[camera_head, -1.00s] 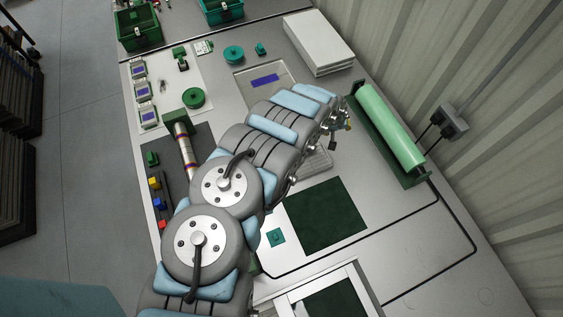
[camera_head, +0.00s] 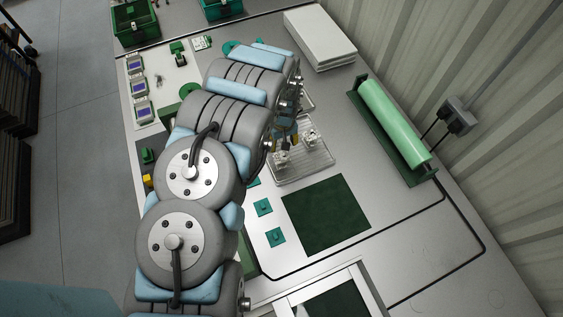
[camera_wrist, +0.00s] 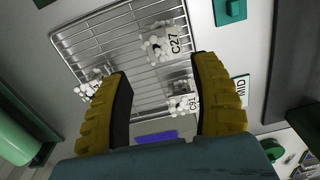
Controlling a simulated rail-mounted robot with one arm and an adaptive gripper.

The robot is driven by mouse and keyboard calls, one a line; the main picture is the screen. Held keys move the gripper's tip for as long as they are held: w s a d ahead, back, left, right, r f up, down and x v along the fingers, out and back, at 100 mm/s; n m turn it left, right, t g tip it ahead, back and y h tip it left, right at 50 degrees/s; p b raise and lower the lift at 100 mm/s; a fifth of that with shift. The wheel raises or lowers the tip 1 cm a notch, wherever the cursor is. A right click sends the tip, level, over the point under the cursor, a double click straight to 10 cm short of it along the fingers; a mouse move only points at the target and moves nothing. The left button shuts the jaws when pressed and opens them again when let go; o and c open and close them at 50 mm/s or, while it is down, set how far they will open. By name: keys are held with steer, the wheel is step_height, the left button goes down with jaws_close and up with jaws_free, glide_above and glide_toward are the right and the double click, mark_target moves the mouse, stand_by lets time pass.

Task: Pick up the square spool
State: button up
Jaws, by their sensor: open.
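I cannot tell for sure which piece is the square spool. Small teal square pieces with a raised middle lie left of the dark green mat in the head view, one (camera_head: 263,207) above another (camera_head: 275,237). A teal square piece (camera_wrist: 230,10) also shows at the top right of the wrist view. My gripper (camera_wrist: 165,70) is open and empty above a wire rack (camera_wrist: 100,37), its yellow fingers apart. White clustered pieces sit on the rack, one (camera_wrist: 158,45) beside the label C27 and another (camera_wrist: 180,104) beside C91. My arm hides part of the table's left side.
The dark green mat (camera_head: 326,216) lies flat right of the teal squares. A green roller (camera_head: 392,125) stands along the wall side. A white stack (camera_head: 320,38) and green bins (camera_head: 135,22) are at the back. The table between mat and roller is clear.

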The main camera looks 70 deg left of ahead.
mark_target(282, 157)
steer(key=shift+d+f+p, duration=0.1)
steer(key=shift+f+p, duration=0.25)
steer(key=shift+f, duration=2.95)
steer(key=shift+w+f, duration=0.1)
steer(key=shift+f, duration=0.15)
steer(key=shift+f, duration=0.15)
steer(key=shift+s+f, duration=0.25)
steer(key=shift+f, duration=0.5)
steer(key=shift+a+f, duration=0.2)
steer(key=shift+f, duration=1.6)
